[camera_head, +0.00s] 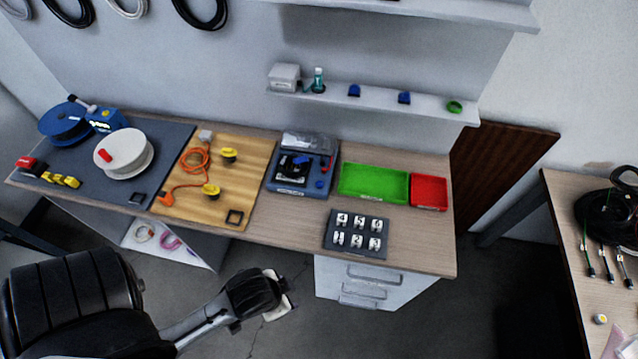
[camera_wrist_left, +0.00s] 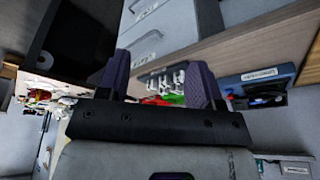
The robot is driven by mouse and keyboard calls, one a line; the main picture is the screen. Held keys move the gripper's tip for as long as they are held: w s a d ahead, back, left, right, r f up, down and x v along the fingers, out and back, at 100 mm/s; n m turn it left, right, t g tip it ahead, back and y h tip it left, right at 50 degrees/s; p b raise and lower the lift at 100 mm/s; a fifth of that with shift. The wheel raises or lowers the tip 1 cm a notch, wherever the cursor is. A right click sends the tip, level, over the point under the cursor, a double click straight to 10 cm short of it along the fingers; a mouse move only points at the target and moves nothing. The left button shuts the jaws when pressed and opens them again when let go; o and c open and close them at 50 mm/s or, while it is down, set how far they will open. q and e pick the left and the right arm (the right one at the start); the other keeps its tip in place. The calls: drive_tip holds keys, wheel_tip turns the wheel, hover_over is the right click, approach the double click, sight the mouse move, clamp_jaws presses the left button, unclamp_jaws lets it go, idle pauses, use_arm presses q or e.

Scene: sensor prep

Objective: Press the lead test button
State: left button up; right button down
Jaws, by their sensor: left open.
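The blue tester box (camera_head: 293,190) stands on the table between the wooden board and the green tray. It has a clear lid raised at its back, a dark panel with a white label, and a round blue button (camera_head: 320,184) at its right front. The button's own label is too small to read. My left gripper (camera_head: 275,288) is in front of and below the table edge, well apart from the box. In the left wrist view its two fingers (camera_wrist_left: 162,80) are spread with nothing between them, and the blue box (camera_wrist_left: 258,78) shows on the right. My right gripper is not seen.
A dark block with numbered white pieces (camera_head: 355,234) stands near the front edge, with a green tray (camera_head: 373,183) and a red tray (camera_head: 429,191) behind. The wooden board (camera_head: 240,190) holds an orange cable. White drawers (camera_head: 362,283) are under the table. Bare tabletop lies front right.

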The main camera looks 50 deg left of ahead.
use_arm(q)
clamp_jaws()
idle(0.5)
idle(1.2)
